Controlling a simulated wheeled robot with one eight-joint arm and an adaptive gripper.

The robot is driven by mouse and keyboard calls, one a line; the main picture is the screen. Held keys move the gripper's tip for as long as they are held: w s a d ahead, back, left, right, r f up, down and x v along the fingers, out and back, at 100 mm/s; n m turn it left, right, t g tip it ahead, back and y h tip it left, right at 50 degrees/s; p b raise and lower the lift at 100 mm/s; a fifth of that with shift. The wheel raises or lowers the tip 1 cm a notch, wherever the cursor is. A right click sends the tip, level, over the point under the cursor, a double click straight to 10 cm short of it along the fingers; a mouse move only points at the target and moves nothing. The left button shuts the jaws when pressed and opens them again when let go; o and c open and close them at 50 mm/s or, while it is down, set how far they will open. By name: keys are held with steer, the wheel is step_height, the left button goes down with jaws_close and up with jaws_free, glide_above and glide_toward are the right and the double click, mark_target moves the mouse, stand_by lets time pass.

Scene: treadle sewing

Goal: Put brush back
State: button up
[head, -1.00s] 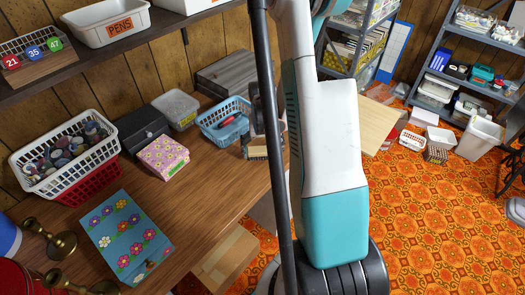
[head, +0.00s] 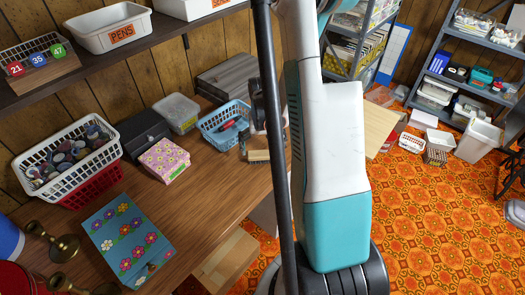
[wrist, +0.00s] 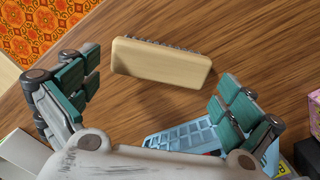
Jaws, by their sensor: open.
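The brush (wrist: 160,62) is a pale wooden block with dark bristles along its far edge. It lies on the brown wooden table, on its side, in the wrist view. It also shows in the head view (head: 259,156), beside the black pole. My gripper (wrist: 157,80) is open, with one teal-padded finger to the left of the brush and the other to its lower right. Nothing is between the pads, and neither finger visibly touches the brush. In the head view my arm and the pole hide most of the gripper.
A blue basket (head: 206,134) with a red item inside stands left of the brush; it also shows in the wrist view (wrist: 158,140). A pink flowered box (head: 163,160), a clear-lidded container (head: 177,108) and a dark box (head: 143,131) stand further left. The table's front is partly bare.

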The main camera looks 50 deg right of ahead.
mark_target(263, 152)
step_height(263, 152, up, 9)
steer(key=p, duration=0.3)
stand_by(0.5)
